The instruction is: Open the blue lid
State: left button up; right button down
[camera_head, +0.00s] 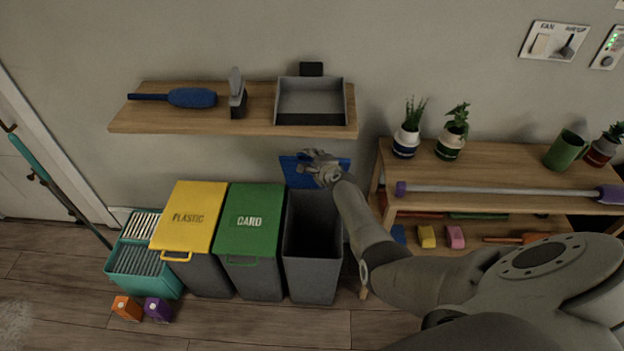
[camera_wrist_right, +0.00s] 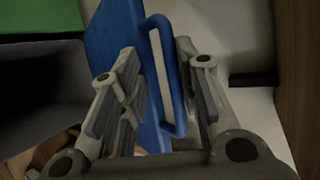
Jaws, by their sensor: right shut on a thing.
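The blue lid (camera_head: 289,172) stands raised at the back of the rightmost grey bin (camera_head: 312,264), whose mouth is uncovered and dark inside. My right gripper (camera_head: 318,163) is in front of the lid and covers part of it. In the right wrist view the lid (camera_wrist_right: 104,38) stands steeply, with its blue loop handle (camera_wrist_right: 177,92) between the two fingers of my right gripper (camera_wrist_right: 158,62). The gripper is shut on the handle. My left gripper is not in view.
Left of the open bin are closed bins with a green lid (camera_head: 249,222) and a yellow lid (camera_head: 190,217). A wall shelf (camera_head: 245,118) hangs above. A wooden bench (camera_head: 500,165) with plants stands right, close to my right arm.

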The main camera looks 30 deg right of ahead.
jog(key=shift+w+d+r+b, duration=0.2)
jog(key=shift+w+d+r, duration=0.15)
jog(key=shift+w+d, duration=0.25)
jog(key=shift+w+d+r+b, duration=0.15)
jog(key=shift+w+d+r, duration=0.2)
jog(key=shift+w, duration=0.3)
jog(key=c, duration=1.5)
grip_release()
jog(key=shift+f, duration=0.1)
jog(key=shift+c, duration=0.2)
jog(key=shift+s+a, duration=0.1)
jog(key=shift+a, duration=0.05)
jog(key=shift+s, duration=0.1)
jog(key=v, duration=1.1)
jog(key=shift+s+r, duration=0.2)
jog(key=shift+r, duration=0.15)
jog(key=shift+f, duration=0.1)
